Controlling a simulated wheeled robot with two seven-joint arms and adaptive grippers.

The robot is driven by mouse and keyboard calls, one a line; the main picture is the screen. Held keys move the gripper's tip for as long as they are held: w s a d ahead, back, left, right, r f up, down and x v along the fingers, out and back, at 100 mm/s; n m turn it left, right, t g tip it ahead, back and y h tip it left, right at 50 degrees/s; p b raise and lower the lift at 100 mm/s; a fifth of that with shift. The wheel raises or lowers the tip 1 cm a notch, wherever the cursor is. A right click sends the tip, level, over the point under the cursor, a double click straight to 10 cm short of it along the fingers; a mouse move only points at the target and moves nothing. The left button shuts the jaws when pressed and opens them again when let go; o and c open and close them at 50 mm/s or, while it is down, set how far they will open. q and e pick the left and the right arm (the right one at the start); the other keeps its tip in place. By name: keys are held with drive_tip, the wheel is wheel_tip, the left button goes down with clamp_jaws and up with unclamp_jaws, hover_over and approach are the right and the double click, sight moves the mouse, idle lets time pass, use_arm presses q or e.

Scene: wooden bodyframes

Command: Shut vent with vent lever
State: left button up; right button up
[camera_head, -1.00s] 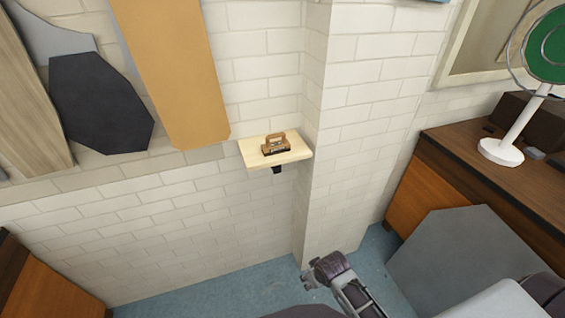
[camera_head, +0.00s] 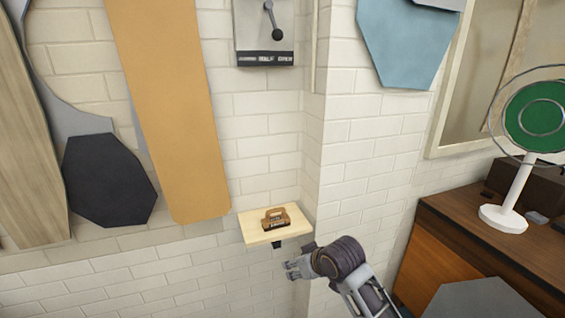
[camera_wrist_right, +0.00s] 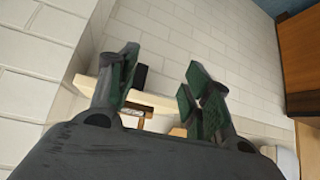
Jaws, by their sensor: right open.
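The vent lever (camera_head: 271,19) is a dark lever with a round knob, on a grey plate (camera_head: 249,35) high on the wall in the head view. A black label strip (camera_head: 265,59) below it reads "HALF OPEN". My right gripper (camera_head: 291,270) is in front of the wall, below and to the right of the small shelf, well below the lever. In the right wrist view its two green-padded fingers (camera_wrist_right: 160,95) are apart with nothing held between them. The lever is not in the right wrist view. My left gripper is not in view.
A small wooden shelf (camera_head: 255,238) holds a brown block with a handle (camera_head: 275,218), just beside my right gripper. A wall corner juts out right of the lever. A fan (camera_head: 520,165) stands on a brown cabinet (camera_head: 440,240) at right.

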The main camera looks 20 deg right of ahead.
drive_tip(key=w+d+r+t+y, duration=0.15)
drive_tip(key=w+r, duration=0.45)
drive_tip(key=r, duration=0.9)
drive_tip(key=w+r+t+y, duration=0.1)
drive_tip(key=w+r+t, duration=0.35)
drive_tip(key=r, duration=1.05)
drive_tip(key=t+y, duration=0.2)
drive_tip(key=t, duration=0.1)
approach(281, 36)
drive_tip(key=shift+n, duration=0.4)
drive_tip(key=v, duration=0.4)
drive_tip(key=shift+s+r, duration=0.2)
drive_tip(key=shift+s, duration=0.05)
drive_tip(key=shift+w, duration=0.1)
drive_tip(key=p+x, duration=0.4)
drive_tip(key=x, duration=0.8)
drive_tip(key=shift+w, duration=0.1)
drive_tip(key=shift+w+a+f+p, duration=0.15)
drive_tip(key=shift+w+a+p, duration=0.15)
drive_tip(key=shift+w, duration=0.4)
